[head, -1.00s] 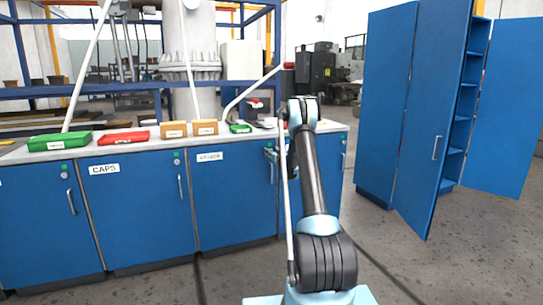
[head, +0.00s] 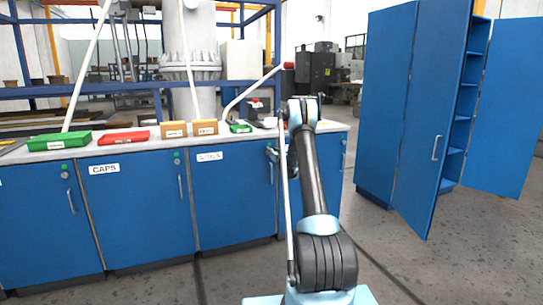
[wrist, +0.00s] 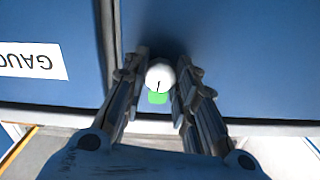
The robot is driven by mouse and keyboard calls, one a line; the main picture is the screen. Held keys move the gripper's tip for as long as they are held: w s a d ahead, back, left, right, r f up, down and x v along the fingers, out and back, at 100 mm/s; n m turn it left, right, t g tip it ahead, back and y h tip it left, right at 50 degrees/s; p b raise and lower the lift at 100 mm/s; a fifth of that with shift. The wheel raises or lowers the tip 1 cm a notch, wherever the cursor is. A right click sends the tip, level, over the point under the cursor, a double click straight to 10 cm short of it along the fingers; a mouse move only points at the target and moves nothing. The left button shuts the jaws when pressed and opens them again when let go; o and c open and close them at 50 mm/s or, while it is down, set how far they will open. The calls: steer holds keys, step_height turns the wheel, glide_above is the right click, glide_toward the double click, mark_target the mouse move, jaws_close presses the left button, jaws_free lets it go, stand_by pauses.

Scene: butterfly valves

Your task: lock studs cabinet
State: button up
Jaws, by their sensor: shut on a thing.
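In the head view, the studs cabinet (head: 232,205) is a blue door with a blurred white label (head: 209,156); it looks closed. My gripper (head: 272,153) is at its upper right corner, with my arm in front. In the wrist view, my gripper (wrist: 160,80) has its two fingers on either side of a round white lock knob (wrist: 160,73) with a dark slot, shut on it. A green mark (wrist: 158,97) shows just below the knob. The studs lock is hidden in the head view.
The CAPS cabinet (head: 140,215) stands to the left. Trays and boxes (head: 190,128) sit on the countertop. A tall blue cabinet (head: 418,120) stands open at right, with clear floor before it.

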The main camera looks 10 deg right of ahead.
steer(key=m, duration=0.4)
steer(key=shift+d, duration=0.15)
steer(key=m, duration=0.8)
steer(key=shift+d+f, duration=0.1)
steer(key=shift+d, duration=0.05)
steer(key=shift+o, duration=0.2)
steer(key=shift+m, duration=2.1)
steer(key=shift+c, duration=0.2)
steer(key=o, duration=1.1)
steer(key=shift+f, duration=0.2)
steer(key=shift+r, duration=0.1)
steer(key=v, duration=1.2)
